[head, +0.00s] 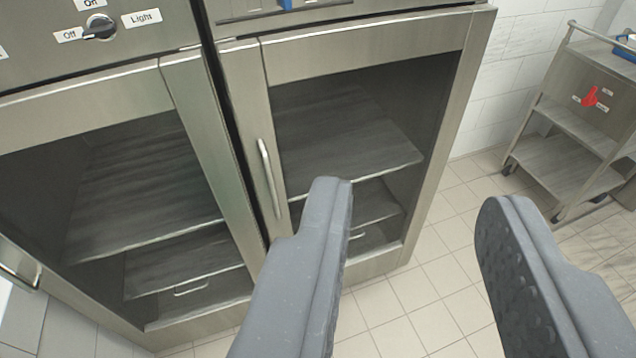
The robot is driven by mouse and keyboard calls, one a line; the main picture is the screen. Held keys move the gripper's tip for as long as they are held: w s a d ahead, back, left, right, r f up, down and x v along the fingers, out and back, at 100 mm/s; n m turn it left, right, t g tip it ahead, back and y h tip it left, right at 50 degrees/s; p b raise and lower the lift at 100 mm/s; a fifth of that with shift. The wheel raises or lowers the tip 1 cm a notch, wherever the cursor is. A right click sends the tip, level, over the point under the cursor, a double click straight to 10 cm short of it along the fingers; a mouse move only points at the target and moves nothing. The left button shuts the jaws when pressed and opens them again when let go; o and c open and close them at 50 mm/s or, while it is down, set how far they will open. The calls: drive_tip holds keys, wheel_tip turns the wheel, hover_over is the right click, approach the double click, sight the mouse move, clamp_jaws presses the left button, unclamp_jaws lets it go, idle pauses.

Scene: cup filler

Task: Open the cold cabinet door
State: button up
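Two steel cabinets with large window doors stand side by side. The right cabinet's door (365,52) appears shut and has an upright bar handle (268,178) on its left edge. The left cabinet's door (85,108) also appears shut; its handle (20,276) is at the lower left. No label shows which cabinet is the cold one. My gripper (412,195) is open and empty, its fingers wide apart. The left finger overlaps the lower part of the right door in the picture, to the right of its handle. No contact with the handle shows.
A blue part (285,5) shows above the right door. A steel cart (567,165) with a red lever (590,97) stands at right. Tiled floor (432,290) lies clear between.

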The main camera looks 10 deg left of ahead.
drive_tip(key=w+a+f+n+y, duration=0.2)
drive_tip(key=w+f, duration=0.6)
drive_tip(key=w, duration=0.4)
drive_tip(key=n+t+y+b, duration=0.2)
drive_tip(key=y+b, duration=0.1)
drive_tip(key=y, duration=0.1)
approach(270, 176)
drive_tip(key=shift+b+x, duration=0.55)
drive_tip(key=shift+x, duration=4.35)
drive_tip(key=shift+w+a, duration=0.25)
drive_tip(key=shift+w, duration=0.25)
clamp_jaws()
